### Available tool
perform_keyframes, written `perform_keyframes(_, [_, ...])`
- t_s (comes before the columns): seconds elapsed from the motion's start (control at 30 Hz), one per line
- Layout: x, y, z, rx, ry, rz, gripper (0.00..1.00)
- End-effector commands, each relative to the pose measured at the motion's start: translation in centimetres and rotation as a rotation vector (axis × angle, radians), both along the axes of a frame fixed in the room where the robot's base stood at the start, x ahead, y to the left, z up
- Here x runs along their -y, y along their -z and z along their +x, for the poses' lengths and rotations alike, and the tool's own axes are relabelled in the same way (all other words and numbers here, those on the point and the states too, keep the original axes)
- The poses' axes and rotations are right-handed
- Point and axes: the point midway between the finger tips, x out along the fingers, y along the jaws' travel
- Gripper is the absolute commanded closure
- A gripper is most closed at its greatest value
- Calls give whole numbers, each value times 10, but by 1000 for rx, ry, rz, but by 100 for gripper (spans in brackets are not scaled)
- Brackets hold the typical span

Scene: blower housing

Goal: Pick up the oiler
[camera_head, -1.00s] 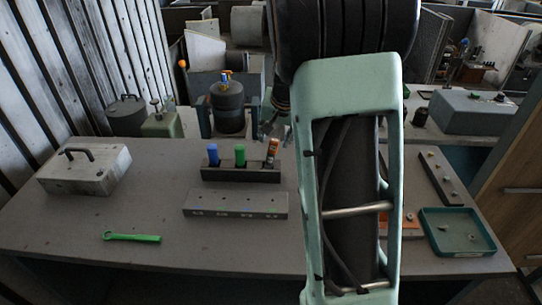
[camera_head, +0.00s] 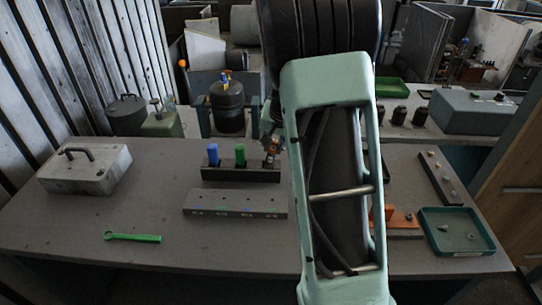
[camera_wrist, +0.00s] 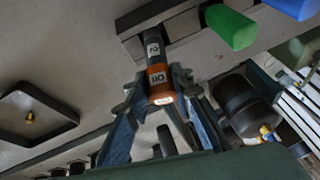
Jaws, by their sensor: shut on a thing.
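The oiler is a dark cylinder with an orange band and a label reading "OIL" (camera_wrist: 158,80); in the head view it is the orange-brown piece (camera_head: 272,147) at the right end of the dark rack (camera_head: 240,175). Its far end appears to be still in the rack. My gripper (camera_wrist: 160,88) is shut on the oiler, with a finger on each side of its orange end. In the head view my gripper (camera_head: 268,142) is small and partly hidden behind my arm.
A blue handle (camera_head: 213,155) and a green handle (camera_head: 239,155) stand in the same rack. A labelled grey block (camera_head: 235,203) lies in front. A green wrench (camera_head: 132,237), a metal box (camera_head: 85,170) and a green tray (camera_head: 457,232) are also on the table.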

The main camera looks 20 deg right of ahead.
Motion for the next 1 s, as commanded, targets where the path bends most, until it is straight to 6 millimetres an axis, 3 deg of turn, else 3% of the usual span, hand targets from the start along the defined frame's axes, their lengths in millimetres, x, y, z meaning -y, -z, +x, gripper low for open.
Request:
perform_keyframes(0.37, [0, -8, 1, 4, -2, -1, 100])
perform_keyframes(0.73, [0, -78, 1, 5, -2, -2, 100])
perform_keyframes(1.0, [0, -101, 0, 2, 0, -1, 100])
